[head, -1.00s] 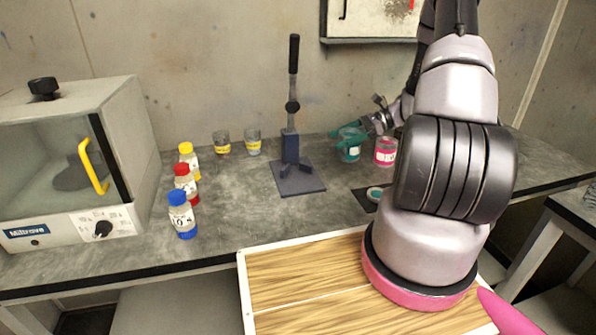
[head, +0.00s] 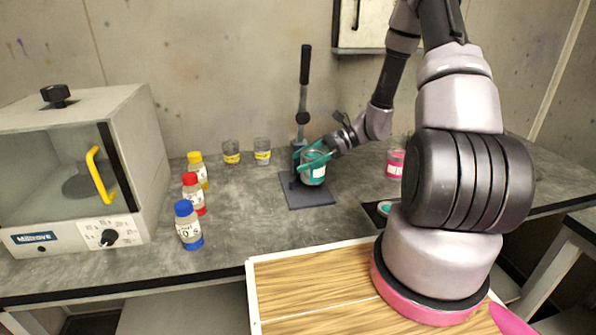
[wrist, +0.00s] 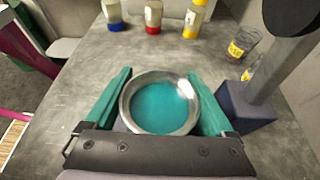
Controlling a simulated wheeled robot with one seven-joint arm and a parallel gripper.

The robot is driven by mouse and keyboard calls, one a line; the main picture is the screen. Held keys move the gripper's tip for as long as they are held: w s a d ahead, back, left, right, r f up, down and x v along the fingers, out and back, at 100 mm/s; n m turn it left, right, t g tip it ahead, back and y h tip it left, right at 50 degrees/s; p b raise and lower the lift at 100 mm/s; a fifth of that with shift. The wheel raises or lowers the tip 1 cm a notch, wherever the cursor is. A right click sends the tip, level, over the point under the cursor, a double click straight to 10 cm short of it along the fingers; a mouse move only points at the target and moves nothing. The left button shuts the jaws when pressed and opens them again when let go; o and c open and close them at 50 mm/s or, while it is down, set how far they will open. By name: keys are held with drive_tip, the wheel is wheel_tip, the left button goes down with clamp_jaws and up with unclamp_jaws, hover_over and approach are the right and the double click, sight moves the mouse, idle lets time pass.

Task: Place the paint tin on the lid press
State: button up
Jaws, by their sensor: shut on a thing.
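The paint tin (head: 313,170) is a metal tin with a teal band and a pale label. In the wrist view the tin (wrist: 160,105) is open-topped with teal paint inside, upright between the fingers. My gripper (head: 314,163) is shut on it, with a teal finger on each side (wrist: 160,100). The lid press (head: 305,196) has a dark flat base, a post and a tall black lever. The tin is over the press base, in front of the post; I cannot tell whether it touches the base. In the wrist view the press post (wrist: 246,108) stands right of the tin.
Bottles with yellow (head: 195,157), red (head: 189,178) and blue (head: 183,208) caps stand left of the press. Two glass cups (head: 231,152) (head: 262,151) stand behind. A pink-labelled tin (head: 395,163) and a dark mat (head: 373,211) are to the right. An oven (head: 75,185) is at far left.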

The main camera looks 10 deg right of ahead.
drive_tip(key=shift+a, duration=0.55)
drive_tip(key=shift+a+f, duration=0.2)
drive_tip(key=shift+f, duration=0.7)
drive_tip(key=shift+a+f, duration=0.15)
drive_tip(key=shift+f, duration=0.7)
drive_tip(key=o, duration=1.5)
drive_tip(key=shift+f, duration=0.15)
drive_tip(key=v, duration=1.2)
drive_tip(key=s+a+r+n+t+h, duration=0.1)
drive_tip(key=s+r+n+t+h, duration=0.1)
drive_tip(key=s+r, duration=0.4)
drive_tip(key=s+a+r+n+t+h, duration=0.1)
drive_tip(key=s+r+n+h, duration=0.4)
drive_tip(key=r, duration=1)
drive_tip(key=s+a+r+n+t+h, duration=0.1)
drive_tip(key=s+r+n+t+h, duration=0.3)
drive_tip(key=r, duration=0.6)
drive_tip(key=shift+s+a+r+n, duration=0.1)
drive_tip(key=shift+s+r+n, duration=0.05)
drive_tip(key=shift+s+n, duration=0.7)
drive_tip(key=shift+s+r+n, duration=0.15)
drive_tip(key=shift+s+n, duration=0.4)
drive_tip(key=shift+s, duration=0.45)
